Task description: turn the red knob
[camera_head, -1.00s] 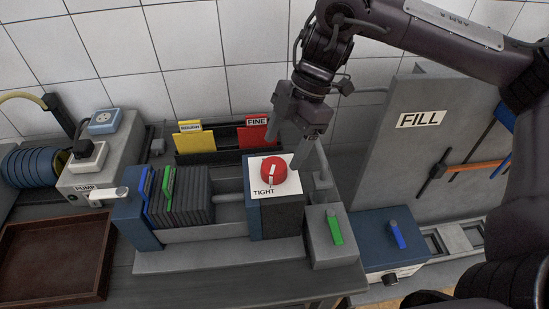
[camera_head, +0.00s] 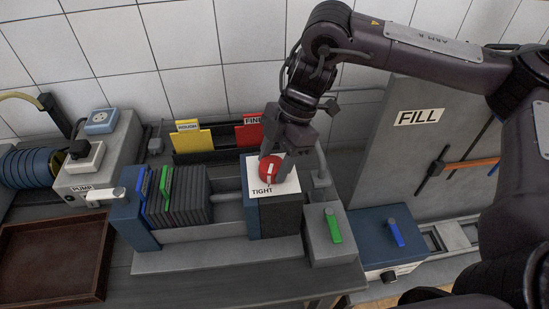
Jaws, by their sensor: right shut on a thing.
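The red knob (camera_head: 268,172) sits on a white plate marked TIGHT (camera_head: 262,191), on top of the blue and dark block at the right end of the plate press. A pale line shows on the knob's face. My right gripper (camera_head: 273,162) reaches down from above and behind, with its fingers at the knob, shut on it. The fingers hide part of the knob's upper and right side. My left gripper is not in view.
The press (camera_head: 178,196) has dark plates at its left. Behind stand yellow ROUGH (camera_head: 192,140) and red FINE (camera_head: 249,134) sheets. A brown tray (camera_head: 50,255) lies at left.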

